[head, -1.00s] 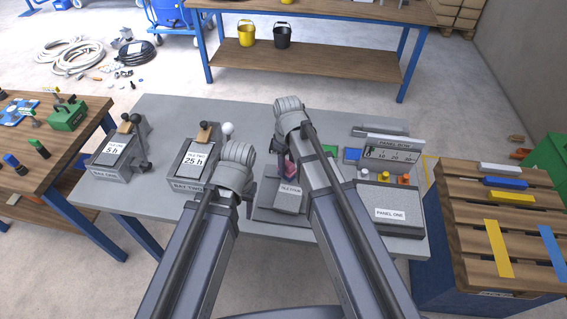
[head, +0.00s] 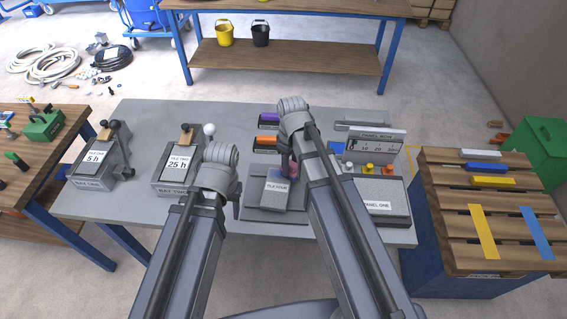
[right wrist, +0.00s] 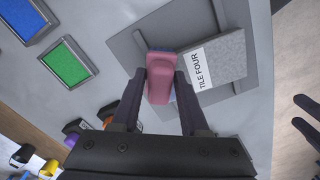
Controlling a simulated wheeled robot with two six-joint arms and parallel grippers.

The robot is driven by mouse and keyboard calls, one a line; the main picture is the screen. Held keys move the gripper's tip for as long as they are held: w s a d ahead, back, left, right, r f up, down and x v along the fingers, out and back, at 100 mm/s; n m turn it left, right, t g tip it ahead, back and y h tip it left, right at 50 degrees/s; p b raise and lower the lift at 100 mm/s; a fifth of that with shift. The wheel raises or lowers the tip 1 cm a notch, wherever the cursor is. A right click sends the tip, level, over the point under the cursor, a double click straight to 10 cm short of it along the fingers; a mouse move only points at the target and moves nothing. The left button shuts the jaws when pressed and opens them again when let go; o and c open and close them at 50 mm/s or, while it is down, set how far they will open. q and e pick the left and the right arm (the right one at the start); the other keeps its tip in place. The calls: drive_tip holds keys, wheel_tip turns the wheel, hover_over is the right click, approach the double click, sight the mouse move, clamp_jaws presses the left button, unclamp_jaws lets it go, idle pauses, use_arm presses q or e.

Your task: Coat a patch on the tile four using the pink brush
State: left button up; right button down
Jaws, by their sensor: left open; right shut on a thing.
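The pink brush (right wrist: 159,80) is clamped between the fingers of my right gripper (right wrist: 162,85). In the head view, the brush (head: 292,169) shows partly behind my right arm. Tile four (right wrist: 226,58) is a grey block with a white "TILE FOUR" label, beside the brush in the wrist view. The tile (head: 272,199) also shows in the head view. A thin blue strip shows along the brush's tile-side edge; I cannot tell whether the brush touches the tile. My left gripper (head: 237,200) is open and empty, left of tile four; its fingers also show in the wrist view.
A blue pad (right wrist: 20,15) and a green pad (right wrist: 65,63) show in the wrist view.

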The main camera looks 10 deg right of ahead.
drive_tip(key=shift+s+d, duration=0.1)
drive_tip(key=shift+d, duration=0.1)
use_arm(q)
drive_tip(key=shift+r, duration=0.1)
use_arm(e)
drive_tip(key=shift+r, duration=0.1)
drive_tip(key=shift+r+p, duration=0.25)
drive_tip(key=shift+p, duration=0.2)
use_arm(q)
wheel_tip(320, 180, up, 6)
drive_tip(key=p, duration=0.5)
use_arm(e)
wheel_tip(320, 180, up, 5)
drive_tip(key=shift+r, duration=0.1)
wheel_tip(320, 180, up, 3)
drive_tip(key=p, duration=0.3)
drive_tip(key=shift+r, duration=0.1)
use_arm(q)
wheel_tip(320, 180, up, 3)
drive_tip(key=shift+f, duration=0.1)
drive_tip(key=shift+f, duration=0.1)
